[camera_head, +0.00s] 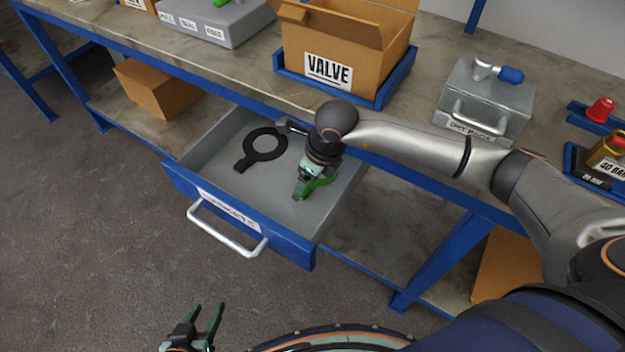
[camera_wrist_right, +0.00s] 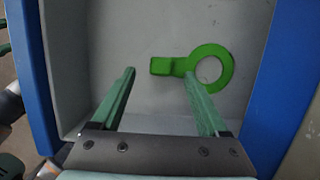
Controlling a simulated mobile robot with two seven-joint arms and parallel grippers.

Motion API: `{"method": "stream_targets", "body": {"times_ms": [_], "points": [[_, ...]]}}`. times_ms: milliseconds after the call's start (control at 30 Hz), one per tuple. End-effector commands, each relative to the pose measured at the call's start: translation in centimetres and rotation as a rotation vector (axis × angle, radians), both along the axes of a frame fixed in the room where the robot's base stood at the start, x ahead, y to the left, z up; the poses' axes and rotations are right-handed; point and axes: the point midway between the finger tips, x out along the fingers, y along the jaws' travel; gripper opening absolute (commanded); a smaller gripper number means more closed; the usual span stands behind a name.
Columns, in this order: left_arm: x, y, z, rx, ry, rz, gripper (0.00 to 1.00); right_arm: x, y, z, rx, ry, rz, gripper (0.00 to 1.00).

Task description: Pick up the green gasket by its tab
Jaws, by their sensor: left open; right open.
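The green gasket (camera_wrist_right: 224,83) lies flat on the floor of an open drawer, a ring with a tab (camera_wrist_right: 160,66) pointing left in the right wrist view. In the head view the gasket (camera_head: 323,183) is partly hidden by my right gripper (camera_head: 304,186). My right gripper is open and empty above it, pointing down. In the right wrist view the tab shows between its fingertips (camera_wrist_right: 160,74), and one finger overlaps the tab's ring end; the height gap cannot be told. My left gripper (camera_head: 206,309) is open and empty at the bottom left, outside the drawer.
The drawer (camera_head: 180,180) has blue front walls and a handle. A black gasket (camera_head: 264,146) lies in it, left of my right gripper. On the bench stand a VALVE box (camera_head: 340,45), a grey case (camera_head: 215,22) and a grey metal box (camera_head: 480,98).

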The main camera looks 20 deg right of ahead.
Motion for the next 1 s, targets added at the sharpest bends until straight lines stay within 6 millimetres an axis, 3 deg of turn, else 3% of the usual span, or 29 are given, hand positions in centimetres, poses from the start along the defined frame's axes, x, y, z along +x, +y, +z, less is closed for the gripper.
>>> {"method": "stream_targets", "body": {"times_ms": [200,500,1000], "points": [[0.1,0.2,-0.3,0.002,-0.003,0.003,0.50,0.7,0.4,-3.0,0.001,0.002,0.001,0.78],[0.2,0.2,-0.1,0.002,-0.008,0.004,0.50,0.9,0.4,-3.4,0.001,0.000,0.001,0.78],[0.4,0.2,0.0,0.002,-0.011,0.003,0.50,0.9,0.4,-3.3,0.001,0.000,0.000,0.21]]}}
